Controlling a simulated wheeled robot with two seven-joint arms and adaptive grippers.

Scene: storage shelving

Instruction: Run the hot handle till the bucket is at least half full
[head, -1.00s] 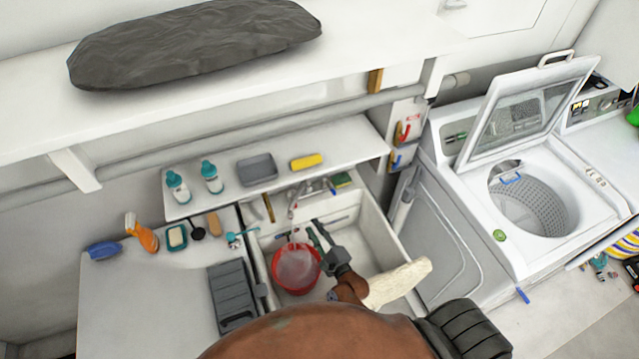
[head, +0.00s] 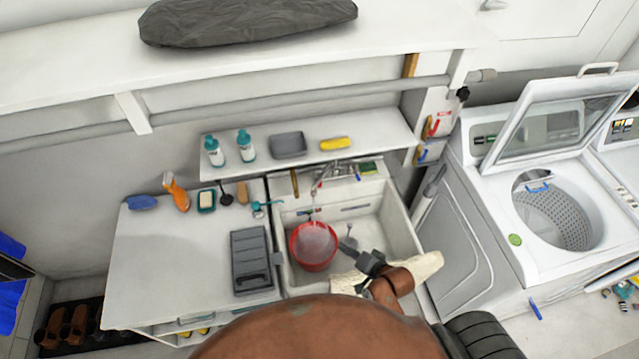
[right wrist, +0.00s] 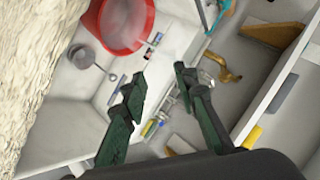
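The red bucket (head: 313,260) stands upright in the white sink (head: 400,228). Pale, whitish contents show inside its rim, but the exact level is hard to read. The metal tap (head: 322,182) is at the sink's back edge, and a thin pale streak runs from it down to the bucket. I cannot tell which handle is the hot one. My right gripper (head: 352,243) is over the sink, just right of the bucket. In the right wrist view (right wrist: 158,80) its fingers are apart and empty; the bucket (right wrist: 122,22) is at upper left. My left gripper is not in view.
A narrow shelf (head: 375,137) with bottles, a grey tray and a yellow sponge runs behind the sink. A grey rack (head: 252,262) lies on the left counter (head: 180,275). An open washing machine (head: 480,225) stands to the right. Red and blue items (head: 431,127) hang between shelf and washer.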

